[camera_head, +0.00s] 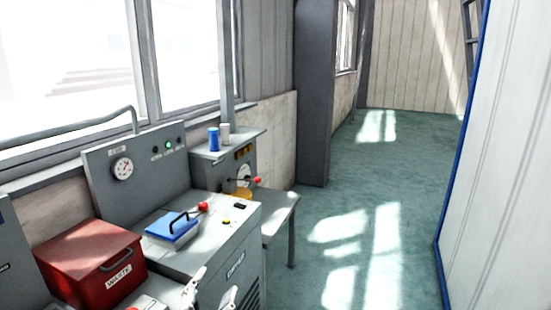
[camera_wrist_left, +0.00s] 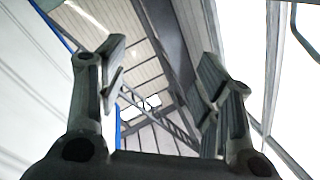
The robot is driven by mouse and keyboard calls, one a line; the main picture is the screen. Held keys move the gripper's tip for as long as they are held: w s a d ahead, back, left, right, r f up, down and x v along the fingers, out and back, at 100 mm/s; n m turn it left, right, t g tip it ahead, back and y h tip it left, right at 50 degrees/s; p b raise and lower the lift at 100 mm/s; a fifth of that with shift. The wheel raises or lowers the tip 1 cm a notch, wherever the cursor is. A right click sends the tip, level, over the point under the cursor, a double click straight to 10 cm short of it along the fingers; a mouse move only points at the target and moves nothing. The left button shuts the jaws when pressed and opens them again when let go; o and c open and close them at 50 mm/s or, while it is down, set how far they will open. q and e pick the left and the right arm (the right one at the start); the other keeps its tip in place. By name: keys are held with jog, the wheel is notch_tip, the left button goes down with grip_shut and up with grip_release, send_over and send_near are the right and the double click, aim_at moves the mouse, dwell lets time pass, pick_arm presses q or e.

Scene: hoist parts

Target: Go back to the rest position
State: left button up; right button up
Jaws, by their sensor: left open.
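My left gripper (camera_head: 212,291) is at the bottom of the head view, in front of the grey control cabinet (camera_head: 236,245). Its two fingers stand apart with nothing between them. In the left wrist view the gripper (camera_wrist_left: 160,90) is open and empty, with its fingers pointing up toward the ceiling and walls. My right gripper is not in the head view.
A red box (camera_head: 75,262) and a blue block with a handle (camera_head: 172,228) sit along the console. A lever with a red knob (camera_head: 203,207) stands beside the blue block. Green floor (camera_head: 400,180) is clear to the right, up to a white panel (camera_head: 500,170).

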pick_arm(q)
jog(key=s+a+f+n+g+y, duration=0.2)
jog(key=s+a+f+n+g, duration=0.15)
jog(key=s+f, duration=0.35)
jog(key=s+a+f+n+g+y, duration=0.2)
jog(key=s+a+f+n+g, duration=0.15)
jog(key=s+f, duration=0.3)
jog(key=s+f+g+h, duration=0.1)
jog(key=s+f+g, duration=0.3)
jog(key=s, duration=0.5)
jog(key=s+f+g, duration=0.3)
jog(key=s+g, duration=0.1)
jog(key=s, duration=0.4)
notch_tip(320, 180, down, 25)
jog(key=s+g, duration=0.1)
jog(key=s+a+f+g, duration=0.1)
jog(key=s+a+f, duration=0.1)
jog(key=s+f, duration=1.4)
jog(key=shift+s+a+f+m, duration=0.15)
jog(key=shift+s+a+m, duration=0.05)
jog(key=shift+s+m, duration=0.15)
jog(key=shift+s+a+f, duration=0.1)
jog(key=shift+s+f, duration=0.05)
jog(key=shift+s, duration=0.3)
